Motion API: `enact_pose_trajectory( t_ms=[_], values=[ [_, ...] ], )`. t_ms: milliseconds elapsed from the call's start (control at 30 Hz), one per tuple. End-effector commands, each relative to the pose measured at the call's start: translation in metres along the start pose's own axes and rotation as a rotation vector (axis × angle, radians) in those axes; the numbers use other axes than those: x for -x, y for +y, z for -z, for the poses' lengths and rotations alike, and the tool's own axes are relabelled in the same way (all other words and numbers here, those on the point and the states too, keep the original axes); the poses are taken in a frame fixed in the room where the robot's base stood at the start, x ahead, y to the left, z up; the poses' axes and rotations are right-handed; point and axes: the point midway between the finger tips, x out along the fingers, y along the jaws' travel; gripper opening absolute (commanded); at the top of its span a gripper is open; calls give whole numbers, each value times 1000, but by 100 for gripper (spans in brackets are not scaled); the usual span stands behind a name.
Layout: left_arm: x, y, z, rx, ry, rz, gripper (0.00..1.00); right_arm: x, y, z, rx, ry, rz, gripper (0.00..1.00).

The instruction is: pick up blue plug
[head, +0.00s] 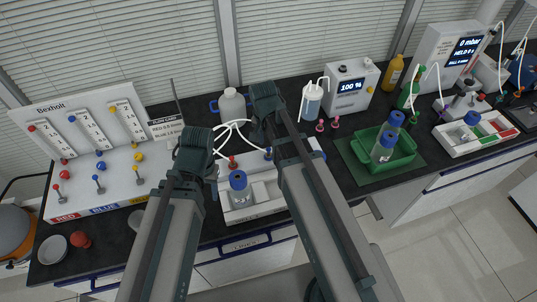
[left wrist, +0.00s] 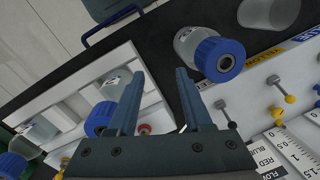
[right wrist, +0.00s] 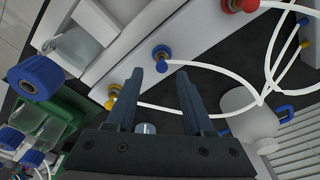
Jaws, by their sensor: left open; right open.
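The blue plug (right wrist: 161,56) shows in the right wrist view on the white rack's edge, with a white tube running from it. It also shows small in the head view (head: 268,153), beside my right arm. My right gripper (right wrist: 172,72) is open and empty; in that wrist view the plug appears just by its left fingertip. I cannot tell the depth between them. My right gripper also shows in the head view (head: 266,92). My left gripper (left wrist: 160,74) is open and empty, above the black bench left of the rack in the head view (head: 195,140).
A red plug (right wrist: 240,4) and a yellow plug (right wrist: 112,94) flank the blue one. A blue-capped bottle (head: 239,190) stands in the white rack (head: 262,190). A white jug (head: 232,105) stands behind. A flow panel (head: 90,140) is left; a green tray (head: 405,155) is right.

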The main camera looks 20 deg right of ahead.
Motion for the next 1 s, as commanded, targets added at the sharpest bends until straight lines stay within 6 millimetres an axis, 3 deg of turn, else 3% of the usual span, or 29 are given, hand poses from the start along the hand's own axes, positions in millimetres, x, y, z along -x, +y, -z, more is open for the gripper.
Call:
enact_pose_trajectory(
  t_ms=[333,667,933,1000],
  values=[
    [-45,4,3,2,0,0,50,-45,-3,-1,0,0,0,53],
    [-46,4,3,2,0,0,50,-46,-3,-1,0,0,0,53],
    [-46,4,3,2,0,0,50,-46,-3,-1,0,0,0,4],
    [-46,4,3,2,0,0,50,-46,-3,-1,0,0,0,0]
  ],
)
